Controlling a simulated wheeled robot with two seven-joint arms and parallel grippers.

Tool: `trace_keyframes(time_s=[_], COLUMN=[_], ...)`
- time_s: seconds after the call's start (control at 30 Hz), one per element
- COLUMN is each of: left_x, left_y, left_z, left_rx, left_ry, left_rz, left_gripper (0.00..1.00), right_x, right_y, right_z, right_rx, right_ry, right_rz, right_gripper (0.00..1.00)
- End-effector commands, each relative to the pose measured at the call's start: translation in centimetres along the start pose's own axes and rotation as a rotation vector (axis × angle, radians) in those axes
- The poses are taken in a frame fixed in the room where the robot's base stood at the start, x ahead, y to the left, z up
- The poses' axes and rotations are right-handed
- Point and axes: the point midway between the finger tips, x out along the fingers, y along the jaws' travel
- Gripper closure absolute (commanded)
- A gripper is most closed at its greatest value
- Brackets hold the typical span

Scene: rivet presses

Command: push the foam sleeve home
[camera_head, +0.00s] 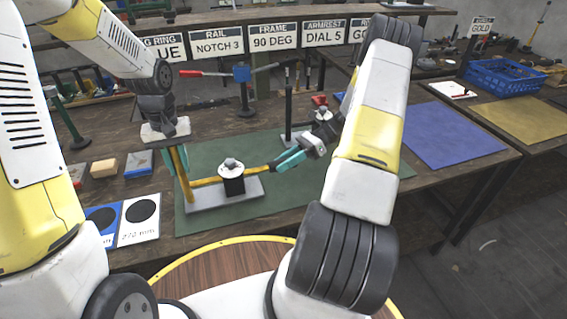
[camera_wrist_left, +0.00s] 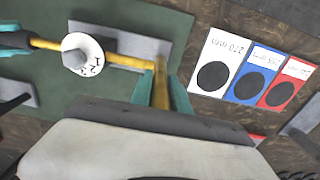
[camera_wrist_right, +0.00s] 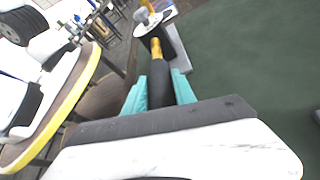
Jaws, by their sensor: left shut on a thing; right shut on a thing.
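A yellow bar (camera_head: 207,181) runs sideways through a black clamp block (camera_head: 234,186) with a white dial on top; the dial (camera_wrist_left: 82,54) also shows in the left wrist view. My left gripper (camera_head: 178,165) is shut on the upright yellow arm of the bar at its left end, seen in the left wrist view (camera_wrist_left: 161,92). My right gripper (camera_head: 286,160) is shut on the black foam sleeve (camera_wrist_right: 160,88). The sleeve's far end meets the yellow bar's tip (camera_wrist_right: 155,47), in line with it. How far the bar reaches inside is hidden.
The clamp stands on a grey base plate (camera_head: 212,200) on a green mat (camera_head: 268,205). Size cards (camera_head: 140,215) lie left of the mat. A post tool with a red handle (camera_head: 243,90) stands behind. A blue mat (camera_head: 450,135) and a blue crate (camera_head: 505,75) are at right.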

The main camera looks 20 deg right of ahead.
Motion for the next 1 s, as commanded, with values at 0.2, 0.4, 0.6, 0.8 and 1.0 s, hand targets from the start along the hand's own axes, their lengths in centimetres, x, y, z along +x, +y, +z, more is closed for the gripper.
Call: trace_keyframes(time_s=[0.2,0.4,0.6,0.8,1.0], left_x=[0.0,0.0,0.0,0.0,0.0], left_y=[0.0,0.1,0.1,0.2,0.1], left_z=[0.0,0.0,0.0,0.0,0.0], left_rx=[0.000,0.000,0.001,0.002,0.000], left_ry=[0.000,0.000,0.000,0.000,0.001], left_rz=[0.000,0.001,0.001,0.002,0.001], left_gripper=[1.00,1.00,1.00,1.00,1.00], right_x=[3.5,6.5,7.0,7.0,6.9], right_y=[0.0,0.0,0.0,0.0,0.0], right_z=[1.5,2.7,2.9,2.9,2.8], right_rx=[-0.001,-0.001,-0.001,0.000,0.000], right_ry=[0.000,0.001,0.000,-0.001,0.000], right_rz=[0.003,0.002,0.001,0.002,0.001], right_gripper=[1.00,1.00,1.00,0.56,0.45])
